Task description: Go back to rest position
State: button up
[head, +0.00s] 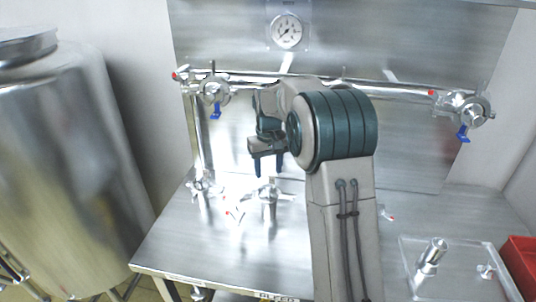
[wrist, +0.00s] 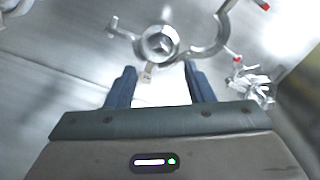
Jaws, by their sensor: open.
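My gripper (head: 267,166) points down above the steel table (head: 168,243), left of my forearm in the head view. Beyond the fingertips lies a round metal fitting (wrist: 160,44) with a curved arm, seemingly the clamp piece (head: 269,194) on the table in the head view. Whether the fingers touch it cannot be told, but they look apart from it.
A steel pipe with blue-handled valves (head: 215,92) (head: 467,112) and a gauge (head: 286,31) runs along the back. A large tank (head: 62,165) stands left. A clear tray (head: 452,281) with metal parts and a red bin (head: 521,262) are at right.

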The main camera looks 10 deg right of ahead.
jog(key=s+r, duration=0.8)
jog(key=r, duration=0.1)
jog(key=s+f+t, duration=0.1)
jog(key=s+f, duration=0.1)
jog(key=s, duration=1)
jog(key=s+f+m+t, duration=0.1)
jog(key=s+f+t, duration=0.1)
jog(key=s, duration=1)
jog(key=shift+a+f, duration=0.15)
jog(key=shift+f, duration=0.45)
